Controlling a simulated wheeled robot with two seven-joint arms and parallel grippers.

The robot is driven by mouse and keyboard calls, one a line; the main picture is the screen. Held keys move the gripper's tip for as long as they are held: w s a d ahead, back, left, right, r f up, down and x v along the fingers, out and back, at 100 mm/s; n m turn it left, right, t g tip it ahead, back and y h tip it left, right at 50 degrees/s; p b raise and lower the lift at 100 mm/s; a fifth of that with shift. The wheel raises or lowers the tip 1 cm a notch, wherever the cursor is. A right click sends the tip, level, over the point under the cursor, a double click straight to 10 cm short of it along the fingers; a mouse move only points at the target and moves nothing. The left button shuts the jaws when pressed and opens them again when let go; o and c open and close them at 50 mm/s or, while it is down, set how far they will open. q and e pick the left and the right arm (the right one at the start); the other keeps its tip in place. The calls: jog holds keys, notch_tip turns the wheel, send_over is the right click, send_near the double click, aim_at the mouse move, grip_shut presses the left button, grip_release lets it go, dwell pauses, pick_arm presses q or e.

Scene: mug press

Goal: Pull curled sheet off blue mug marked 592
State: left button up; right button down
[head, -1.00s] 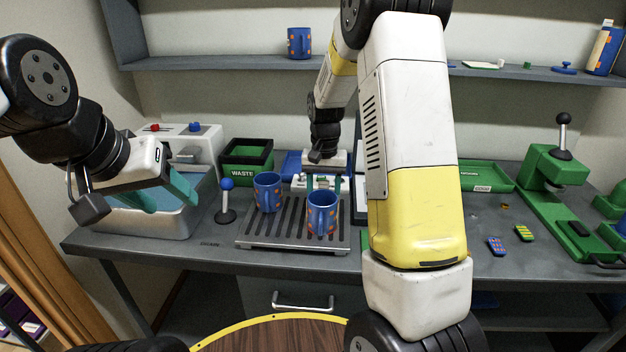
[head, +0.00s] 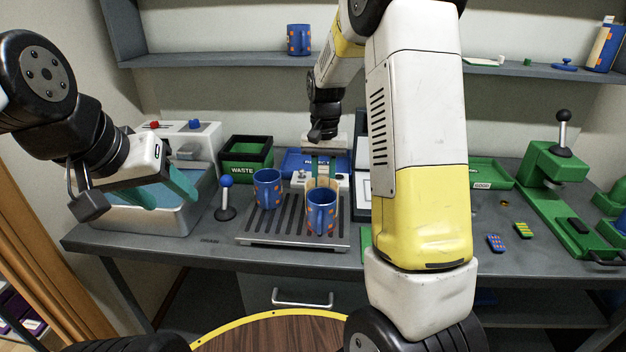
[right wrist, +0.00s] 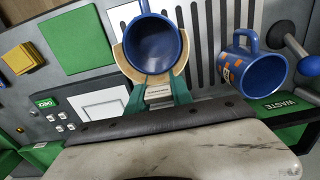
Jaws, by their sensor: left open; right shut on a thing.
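Two blue mugs with orange spots stand upright on the slatted tray (head: 290,242). The front mug (head: 321,214) has a tan curled sheet (head: 312,184) at its back, rising above the rim. In the right wrist view this mug (right wrist: 152,48) sits within the curve of the sheet (right wrist: 181,68). My right gripper (head: 325,168) is shut on the sheet's near part behind the mug; its green fingers (right wrist: 160,96) show there. The other mug (head: 267,189) stands behind left and shows no sheet (right wrist: 262,74). No number is legible. My left gripper (head: 165,193) is open and empty over the basin.
A grey basin (head: 140,222) stands at left, a blue-knobbed lever (head: 226,200) beside the tray. A green WASTE bin (head: 246,165) and blue REJECT tray (head: 295,163) are behind. A green lever press (head: 560,165) is at right. My right arm hides part of the table.

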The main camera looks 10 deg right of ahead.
notch_tip(320, 180, up, 10)
jog(key=shift+r, duration=0.25)
dwell(0.8)
